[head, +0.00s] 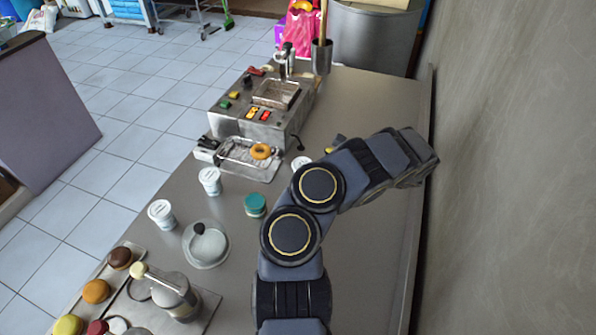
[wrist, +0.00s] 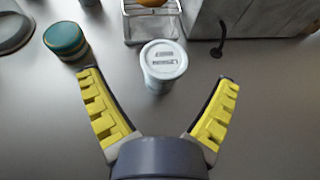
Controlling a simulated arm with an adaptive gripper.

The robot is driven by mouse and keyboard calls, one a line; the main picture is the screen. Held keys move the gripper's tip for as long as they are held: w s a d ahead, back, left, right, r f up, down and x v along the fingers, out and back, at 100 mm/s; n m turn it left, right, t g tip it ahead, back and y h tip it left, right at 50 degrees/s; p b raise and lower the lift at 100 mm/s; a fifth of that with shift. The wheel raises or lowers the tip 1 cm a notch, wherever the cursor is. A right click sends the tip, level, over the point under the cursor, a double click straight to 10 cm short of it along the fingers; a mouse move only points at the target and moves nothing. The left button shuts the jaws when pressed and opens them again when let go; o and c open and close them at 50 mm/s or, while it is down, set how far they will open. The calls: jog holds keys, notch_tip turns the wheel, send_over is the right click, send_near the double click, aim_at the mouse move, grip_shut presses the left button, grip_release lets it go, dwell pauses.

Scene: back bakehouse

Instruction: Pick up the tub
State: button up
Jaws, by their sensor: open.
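A white tub (wrist: 163,62) with raised lettering on its lid stands upright on the grey counter, centred ahead of my gripper in the wrist view. My gripper (wrist: 157,78) is open, with a yellow-padded finger on each side of the tub and clear space to both. It is empty. In the head view this tub (head: 300,162) shows only in part behind my arm, and my gripper is mostly hidden there. Two similar white tubs stand on the counter farther left, one (head: 210,181) near the tray and one (head: 161,214) closer to the front.
A teal round container (head: 255,205) stands left of the tub. A wire tray (head: 238,170) with an orange ring and a metal fryer-like unit (head: 262,115) lie beyond. A domed lid (head: 205,245) and colourful round pastries (head: 96,291) are front left. A wall (head: 510,170) bounds the right.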

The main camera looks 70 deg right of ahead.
aim_at(297, 162)
jog(key=shift+s+d+f+m, duration=0.15)
jog(key=shift+s+m, duration=0.1)
jog(key=shift+m, duration=0.05)
jog(key=x, duration=0.7)
jog(key=shift+d+f, duration=0.15)
jog(key=shift+f, duration=0.05)
jog(key=c, duration=1.1)
